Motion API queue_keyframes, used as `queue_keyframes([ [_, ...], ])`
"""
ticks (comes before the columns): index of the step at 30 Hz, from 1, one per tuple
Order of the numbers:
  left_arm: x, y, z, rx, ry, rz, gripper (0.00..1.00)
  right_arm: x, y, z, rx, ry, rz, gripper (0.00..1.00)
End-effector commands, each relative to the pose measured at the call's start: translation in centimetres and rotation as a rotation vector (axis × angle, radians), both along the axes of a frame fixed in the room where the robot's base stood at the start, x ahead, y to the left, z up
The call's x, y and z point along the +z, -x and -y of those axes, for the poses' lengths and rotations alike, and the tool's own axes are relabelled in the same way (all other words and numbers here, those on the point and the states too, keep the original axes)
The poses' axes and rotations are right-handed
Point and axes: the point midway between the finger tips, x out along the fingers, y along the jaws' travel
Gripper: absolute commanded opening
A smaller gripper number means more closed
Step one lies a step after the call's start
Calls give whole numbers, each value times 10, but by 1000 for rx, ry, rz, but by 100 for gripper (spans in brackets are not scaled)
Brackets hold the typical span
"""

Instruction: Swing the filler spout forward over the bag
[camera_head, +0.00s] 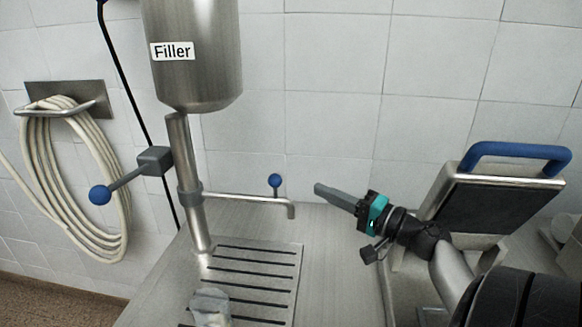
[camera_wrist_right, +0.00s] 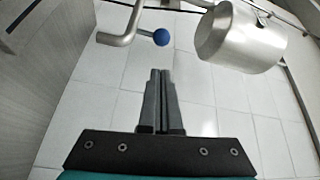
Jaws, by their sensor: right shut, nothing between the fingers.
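The steel filler (camera_head: 195,75), a tank labelled "Filler", stands on a vertical pipe at left centre. Its thin spout (camera_head: 240,197) reaches right from a collar on the pipe and bends down at its end. A blue ball knob (camera_head: 275,181) stands on the spout near that end. The spout (camera_wrist_right: 121,38) and knob (camera_wrist_right: 161,37) also show at the top of the right wrist view. A crumpled, translucent bag (camera_head: 210,306) is on the slotted grate below the pipe. My right gripper (camera_head: 318,189) is shut and empty, right of the spout end and apart from it. My left gripper is not in view.
A lever with a blue ball (camera_head: 99,194) sticks out left of the pipe. A coiled hose (camera_head: 72,190) hangs on the left wall. A steel device with a blue handle (camera_head: 515,150) stands at right. The grate (camera_head: 285,262) and counter (camera_head: 335,270) have free room.

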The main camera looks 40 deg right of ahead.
Motion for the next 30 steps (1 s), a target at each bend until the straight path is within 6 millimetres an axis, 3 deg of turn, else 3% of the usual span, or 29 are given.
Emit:
queue_keyframes([
  [14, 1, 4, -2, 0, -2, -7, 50, 1, -6, -1, 0, -1, 1, 0],
  [30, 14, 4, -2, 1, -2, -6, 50, 6, -86, -13, 0, -1, 1, 0],
])
